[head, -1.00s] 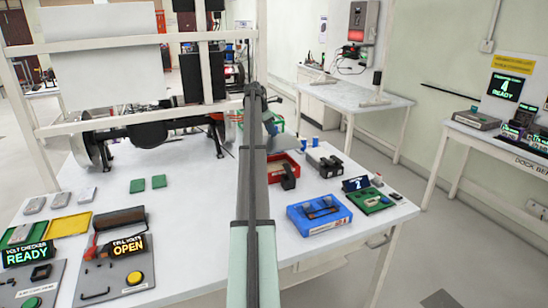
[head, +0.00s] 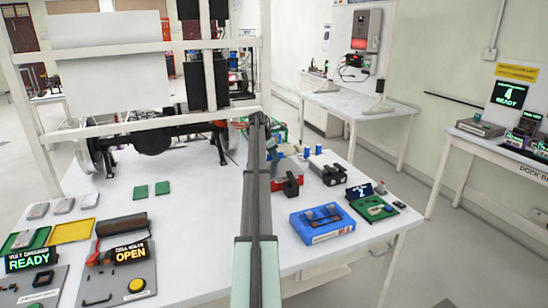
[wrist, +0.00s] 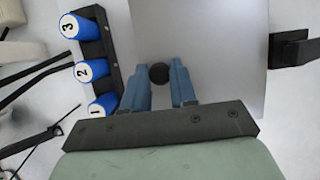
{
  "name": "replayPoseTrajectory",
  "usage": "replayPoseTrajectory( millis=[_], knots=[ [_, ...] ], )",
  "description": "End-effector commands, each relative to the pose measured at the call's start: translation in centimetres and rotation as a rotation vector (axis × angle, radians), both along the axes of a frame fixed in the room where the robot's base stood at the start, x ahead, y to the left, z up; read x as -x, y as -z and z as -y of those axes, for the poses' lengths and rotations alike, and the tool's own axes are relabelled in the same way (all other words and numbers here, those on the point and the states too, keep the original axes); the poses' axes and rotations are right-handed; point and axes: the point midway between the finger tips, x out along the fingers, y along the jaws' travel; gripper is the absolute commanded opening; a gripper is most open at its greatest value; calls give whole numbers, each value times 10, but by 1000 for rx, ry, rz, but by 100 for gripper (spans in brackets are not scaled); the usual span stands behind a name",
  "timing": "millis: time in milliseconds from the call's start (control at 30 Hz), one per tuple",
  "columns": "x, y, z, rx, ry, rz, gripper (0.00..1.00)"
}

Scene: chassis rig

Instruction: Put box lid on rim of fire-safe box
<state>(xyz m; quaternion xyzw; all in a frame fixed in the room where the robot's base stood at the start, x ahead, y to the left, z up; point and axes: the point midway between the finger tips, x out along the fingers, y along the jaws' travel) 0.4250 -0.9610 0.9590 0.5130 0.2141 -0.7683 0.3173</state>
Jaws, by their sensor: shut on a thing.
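The box lid is a flat grey plate (wrist: 205,40) with a round black knob (wrist: 160,73). In the wrist view my gripper (wrist: 163,85) has its two blue fingers on either side of the knob, shut on it. In the head view the lid (head: 290,165) shows only in part beside my arm, above a red open box (head: 305,183), which I take for the fire-safe box. The lid hides most of this box, and the wrist view does not show its rim. I cannot tell whether lid and rim touch.
A black rack with blue-topped cylinders (wrist: 90,70) numbered 1, 2 and 3 stands close left of the lid in the wrist view. A black bracket (wrist: 292,48) is close on its right. A blue tray (head: 322,222) is nearer on the table. The chassis (head: 150,135) stands behind.

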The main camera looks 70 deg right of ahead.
Motion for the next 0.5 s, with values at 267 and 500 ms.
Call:
replayPoseTrajectory(
  millis=[267,500],
  knots=[
    [0,0,0,0,0,0,40],
    [0,0,0,0,0,0,52]
  ],
)
